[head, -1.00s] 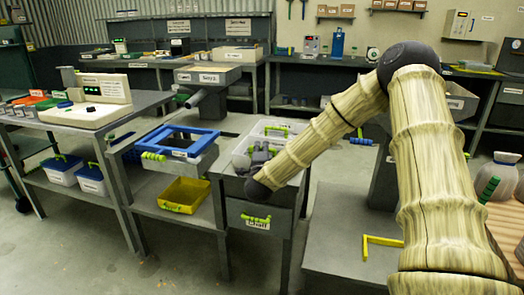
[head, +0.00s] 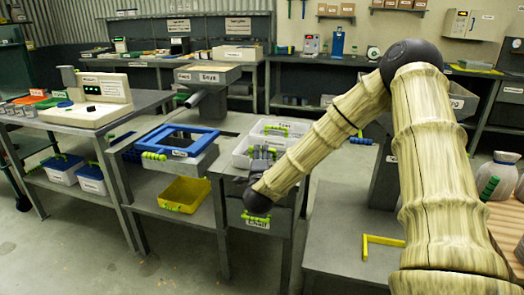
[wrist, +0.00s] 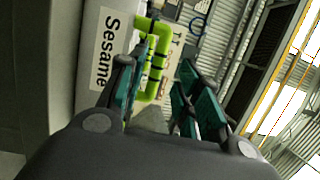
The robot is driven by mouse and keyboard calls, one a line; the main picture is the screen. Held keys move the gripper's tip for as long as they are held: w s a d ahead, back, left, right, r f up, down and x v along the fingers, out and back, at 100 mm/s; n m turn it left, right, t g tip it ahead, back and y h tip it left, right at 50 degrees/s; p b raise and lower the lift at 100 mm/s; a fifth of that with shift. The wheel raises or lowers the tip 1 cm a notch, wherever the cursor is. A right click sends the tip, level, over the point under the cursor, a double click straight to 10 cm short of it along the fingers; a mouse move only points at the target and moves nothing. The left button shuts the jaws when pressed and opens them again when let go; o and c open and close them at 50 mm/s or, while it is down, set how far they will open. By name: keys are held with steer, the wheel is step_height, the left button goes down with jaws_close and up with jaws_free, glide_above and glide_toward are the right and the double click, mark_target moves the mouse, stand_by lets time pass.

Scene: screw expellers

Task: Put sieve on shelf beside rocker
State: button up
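A square blue frame with a green handle (head: 190,152), which looks like the sieve, lies on a pale box on the bench left of my arm. Its label is too small to read. My gripper (head: 262,155) is by the white bins (head: 243,160) at the bench's right end. In the wrist view my gripper (wrist: 160,95) has its teal-padded fingers apart. A green handle (wrist: 155,60) shows beyond the left finger, beside a pale surface labelled "Sesame" (wrist: 103,48). I cannot tell whether finger and handle touch. I cannot pick out the rocker or the shelf for sure.
A yellow tray (head: 185,194) sits on the level below the blue frame. A drawer with a green handle (head: 256,217) is under my gripper. A bench with a white device (head: 100,98) stands left. Open floor (head: 70,250) lies front left.

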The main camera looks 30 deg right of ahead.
steer(key=v, duration=0.7)
steer(key=s+a+f+n+g+y, duration=0.25)
steer(key=s+a+f+n, duration=0.2)
steer(key=f, duration=0.55)
steer(key=s+a+f+n+g+y, duration=0.1)
steer(key=s+a+f+n+y, duration=0.4)
steer(key=f, duration=0.4)
steer(key=s+a+f+n+g+y, duration=0.25)
steer(key=a+f+n, duration=0.35)
steer(key=f, duration=0.4)
steer(key=s+a+f+n+g, duration=0.1)
steer(key=s+f+n+g, duration=0.2)
steer(key=s, duration=0.7)
steer(key=s+a+f+n+g, duration=0.2)
steer(key=s+f, duration=0.4)
steer(key=s, duration=0.4)
steer(key=s+a+f+n+g, duration=0.2)
steer(key=s+f+n+g, duration=0.2)
steer(key=s, duration=0.6)
steer(key=shift+s+f+y, duration=0.35)
steer(key=shift+f+y, duration=0.05)
steer(key=shift+f, duration=0.45)
